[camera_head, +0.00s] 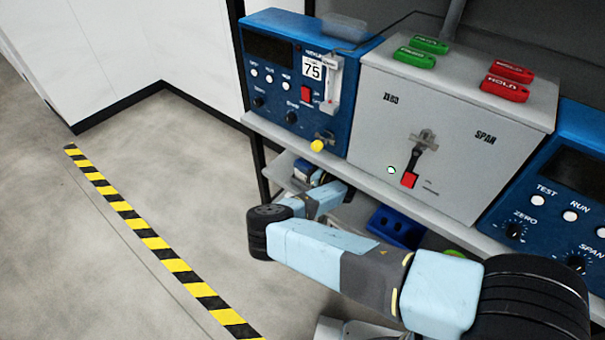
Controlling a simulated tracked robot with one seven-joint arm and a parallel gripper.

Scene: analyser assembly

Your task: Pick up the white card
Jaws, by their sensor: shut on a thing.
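A white card marked "75" (312,69) shows upright at the right part of the front of the left blue analyser (262,112), beside a pale upright holder (334,88). I cannot tell whether the card is fixed there. My arm comes from the lower right, bends at a black joint and runs back toward the space below the shelf edge. Its far end is hidden there, so my gripper and anything in it do not show.
A grey box (375,115) with a black lever (422,150) stands in the middle of the shelf (440,222). Red tags (505,88) and green tags (414,57) lie on it. A second blue analyser (560,190) is at right. A blue bin (396,226) sits below.

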